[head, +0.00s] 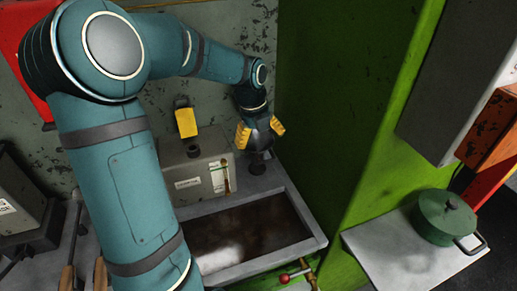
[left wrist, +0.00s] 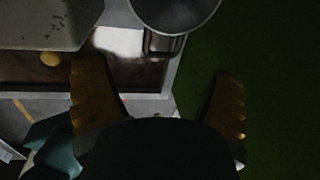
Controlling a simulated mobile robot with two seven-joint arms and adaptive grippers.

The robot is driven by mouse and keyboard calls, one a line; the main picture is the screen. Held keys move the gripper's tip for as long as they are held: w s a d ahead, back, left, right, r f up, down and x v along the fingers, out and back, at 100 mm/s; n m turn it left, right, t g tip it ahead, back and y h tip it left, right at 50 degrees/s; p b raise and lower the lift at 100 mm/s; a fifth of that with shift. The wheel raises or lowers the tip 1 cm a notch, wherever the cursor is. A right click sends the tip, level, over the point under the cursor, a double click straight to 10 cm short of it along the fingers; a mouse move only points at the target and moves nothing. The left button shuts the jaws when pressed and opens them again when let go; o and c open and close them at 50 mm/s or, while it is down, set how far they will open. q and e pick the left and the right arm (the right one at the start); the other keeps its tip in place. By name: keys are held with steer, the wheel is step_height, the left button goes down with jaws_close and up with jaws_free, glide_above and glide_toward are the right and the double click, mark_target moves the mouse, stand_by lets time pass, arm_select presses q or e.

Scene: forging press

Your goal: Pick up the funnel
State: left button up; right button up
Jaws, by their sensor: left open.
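The funnel (left wrist: 175,10) seems to be the grey, round-rimmed thing at the top edge of the left wrist view, partly cut off, with a narrower part below it. In the head view a small dark thing (head: 258,158), which seems to be the funnel, stands at the back right corner of the basin, partly hidden by my gripper. My left gripper (head: 261,138) is open just above and around its top, with yellow fingers spread. In the left wrist view the space between the fingers (left wrist: 160,75) holds nothing gripped. My right gripper is not in view.
A basin (head: 318,240) with dark contents lies in front. A grey box (head: 190,170) with a yellow part (head: 186,122) stands left of the gripper. A green wall (head: 310,130) rises close on the right. A green pot (head: 445,218) sits on a pale shelf (head: 385,250).

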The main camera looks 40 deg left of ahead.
arm_select(q)
step_height(320, 180, down, 9)
steer(key=w+b, duration=0.1)
steer(key=b, duration=0.1)
steer(key=shift+w+d+f, duration=0.2)
steer(key=shift+w+d, duration=0.15)
steer(key=shift+d, duration=0.05)
steer(key=c, duration=1.5)
steer(key=shift+o, duration=0.2)
